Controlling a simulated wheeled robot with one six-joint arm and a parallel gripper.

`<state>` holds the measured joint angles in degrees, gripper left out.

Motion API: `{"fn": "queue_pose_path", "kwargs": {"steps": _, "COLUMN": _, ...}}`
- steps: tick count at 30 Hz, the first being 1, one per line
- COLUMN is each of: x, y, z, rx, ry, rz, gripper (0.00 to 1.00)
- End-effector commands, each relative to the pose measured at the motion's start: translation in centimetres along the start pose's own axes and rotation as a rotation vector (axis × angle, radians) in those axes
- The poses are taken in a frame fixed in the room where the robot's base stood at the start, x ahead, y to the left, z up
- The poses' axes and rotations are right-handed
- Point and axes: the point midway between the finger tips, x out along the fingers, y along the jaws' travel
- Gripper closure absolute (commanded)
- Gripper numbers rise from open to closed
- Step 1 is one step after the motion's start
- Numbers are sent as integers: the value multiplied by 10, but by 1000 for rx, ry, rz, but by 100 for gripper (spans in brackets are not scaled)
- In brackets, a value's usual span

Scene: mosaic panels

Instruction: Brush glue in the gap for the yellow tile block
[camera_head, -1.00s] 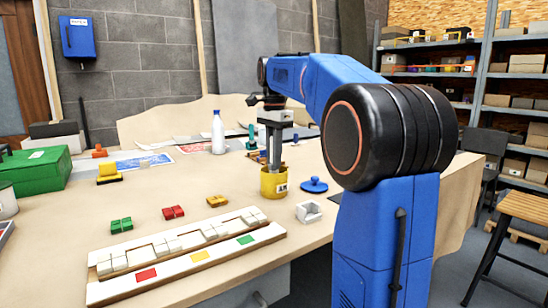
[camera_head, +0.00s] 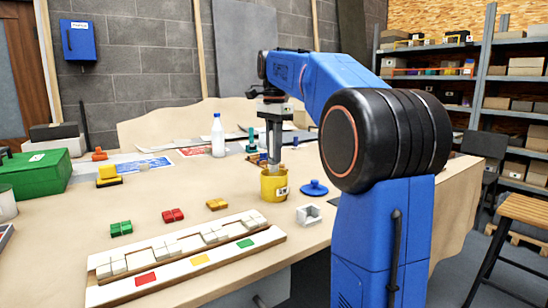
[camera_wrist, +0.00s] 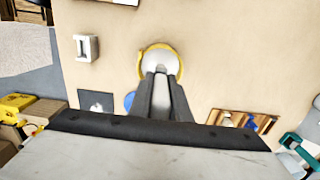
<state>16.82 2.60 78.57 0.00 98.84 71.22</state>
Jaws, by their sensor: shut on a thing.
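My gripper (camera_head: 274,160) points down over the yellow glue pot (camera_head: 273,184), its fingertips close to the rim. In the wrist view, the fingers (camera_wrist: 163,72) are close together above the pot's white contents (camera_wrist: 159,60). They are shut on the brush, which is mostly hidden between them and in the pot. The yellow tile block (camera_head: 217,204) lies on the table behind the pale panel (camera_head: 105,293). The panel has a row of white tiles with gaps, and red, yellow (camera_head: 200,259) and green cards along its front. Glue in the gaps cannot be made out.
The green (camera_head: 121,228) and red (camera_head: 172,215) tile blocks lie left of the yellow one. A blue lid (camera_head: 314,188) and a white U-shaped block (camera_head: 309,214) lie right of the pot. A white bottle (camera_head: 217,136) stands behind. Table between pot and panel is mostly clear.

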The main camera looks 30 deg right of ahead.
Motion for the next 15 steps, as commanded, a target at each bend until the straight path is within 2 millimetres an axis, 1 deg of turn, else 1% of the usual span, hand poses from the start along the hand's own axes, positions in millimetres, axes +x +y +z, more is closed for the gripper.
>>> {"fn": "queue_pose_path", "kwargs": {"steps": 15, "x": -33, "y": 0, "z": 0, "rx": 0, "ry": 0, "rz": 0, "gripper": 100}}
